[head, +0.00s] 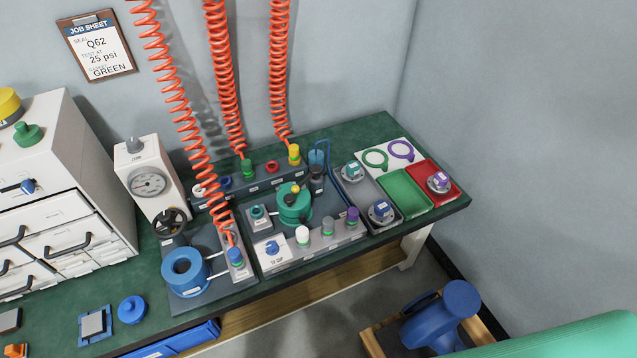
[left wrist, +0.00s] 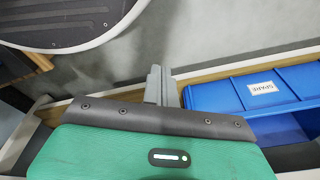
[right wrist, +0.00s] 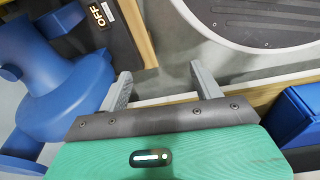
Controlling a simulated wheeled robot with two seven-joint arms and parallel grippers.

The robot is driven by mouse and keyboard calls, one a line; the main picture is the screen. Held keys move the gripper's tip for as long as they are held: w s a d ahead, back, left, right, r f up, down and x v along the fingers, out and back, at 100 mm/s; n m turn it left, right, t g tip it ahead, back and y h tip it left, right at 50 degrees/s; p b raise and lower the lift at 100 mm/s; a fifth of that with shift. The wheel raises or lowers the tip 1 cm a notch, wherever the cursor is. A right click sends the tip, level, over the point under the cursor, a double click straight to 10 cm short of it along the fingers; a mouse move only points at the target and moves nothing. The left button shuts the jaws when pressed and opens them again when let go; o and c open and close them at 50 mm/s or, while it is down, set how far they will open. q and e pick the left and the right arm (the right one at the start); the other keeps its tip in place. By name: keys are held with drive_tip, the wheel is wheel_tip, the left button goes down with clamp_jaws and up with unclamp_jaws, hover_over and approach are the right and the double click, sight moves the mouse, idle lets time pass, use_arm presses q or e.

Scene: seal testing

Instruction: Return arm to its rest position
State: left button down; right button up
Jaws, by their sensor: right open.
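In the left wrist view my left gripper (left wrist: 160,72) has its two grey fingers together, with nothing visible between them. It points over the floor, beside a blue bin (left wrist: 230,95) labelled SPARE. In the right wrist view my right gripper (right wrist: 160,76) has its fingers spread apart and empty, over grey floor. A blue rounded machine (right wrist: 50,80) is at its left. Neither gripper shows in the head view; only a green arm part of mine shows at the lower right, clear of the bench.
The green-topped bench (head: 370,131) holds a gauge unit (head: 150,183), a blue ring (head: 184,272), a teal ring fitting (head: 294,203) and a sorting tray (head: 402,192). Orange coiled hoses (head: 225,80) hang above it. White drawers (head: 60,185) stand left. The blue machine (head: 440,315) stands on the floor.

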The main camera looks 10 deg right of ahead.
use_arm(q)
drive_tip(key=s+a+f+p, duration=0.1)
drive_tip(key=s+f, duration=0.3)
drive_tip(key=s, duration=0.3)
drive_tip(key=s+a+f+g+p, duration=0.1)
drive_tip(key=s+f, duration=0.4)
drive_tip(key=s, duration=0.3)
drive_tip(key=shift+a+f, duration=0.2)
drive_tip(key=shift+a, duration=0.2)
use_arm(e)
drive_tip(key=s+d+f, duration=0.1)
drive_tip(key=s+f, duration=0.3)
drive_tip(key=s, duration=0.3)
drive_tip(key=s+d+f+g, duration=0.1)
drive_tip(key=s+d+f, duration=0.1)
drive_tip(key=s+f, duration=0.3)
drive_tip(key=s, duration=0.3)
drive_tip(key=shift+f, duration=0.2)
use_arm(q)
drive_tip(key=shift+s, duration=0.1)
use_arm(e)
drive_tip(key=shift+s, duration=0.1)
